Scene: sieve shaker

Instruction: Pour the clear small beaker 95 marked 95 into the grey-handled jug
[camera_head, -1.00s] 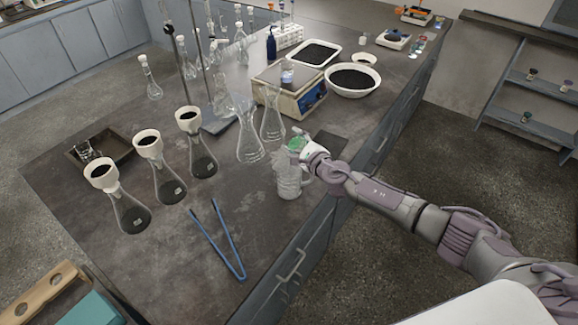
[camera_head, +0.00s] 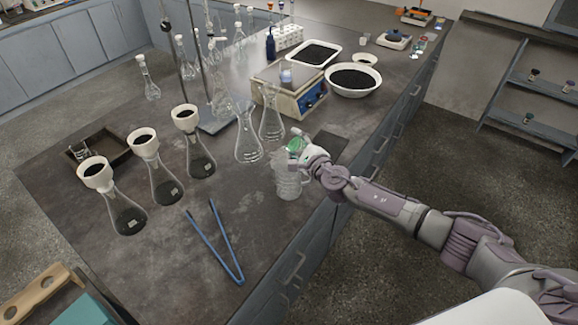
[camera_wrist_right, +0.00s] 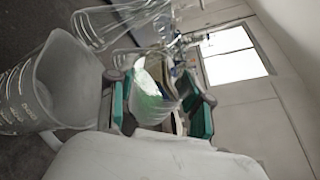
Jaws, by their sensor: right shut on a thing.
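The jug (camera_head: 289,184) is clear with a wavy surface and stands upright near the table's front edge in the head view. In the right wrist view, the jug (camera_wrist_right: 67,85) is at the left with printed marks on its wall. My right gripper (camera_head: 303,148) is over the jug's mouth and shut on the small clear beaker (camera_wrist_right: 150,105), which looks tilted between the green finger pads. The beaker has a greenish tint; its 95 mark cannot be read. Whether liquid is leaving it cannot be told. My left gripper is not in view.
Conical flasks (camera_head: 248,146) stand close behind the jug. Blue tongs (camera_head: 217,243) lie in front left. Flasks with funnels (camera_head: 145,143) stand at left. Bare tabletop lies between.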

